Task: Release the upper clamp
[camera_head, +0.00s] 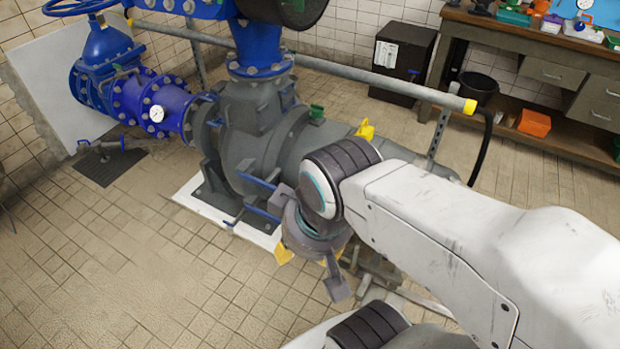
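A small yellow clamp-like part (365,130) stands on top of the grey pump housing (258,140), just behind my wrist. I take it for the upper clamp, but cannot be sure. A second yellow part (283,254) shows low at the housing's front, beside my gripper. My arm reaches in from the right, and its wrist covers part of the housing. My gripper (338,275) points down in front of the pump, below the upper yellow part and apart from it in the picture. Its fingers are small and partly hidden, so their opening cannot be told.
Blue pipes and a valve wheel (92,5) stand at the left. A workbench (545,50) with tools and a black cabinet (402,60) stand at the back. The tiled floor at front left is clear.

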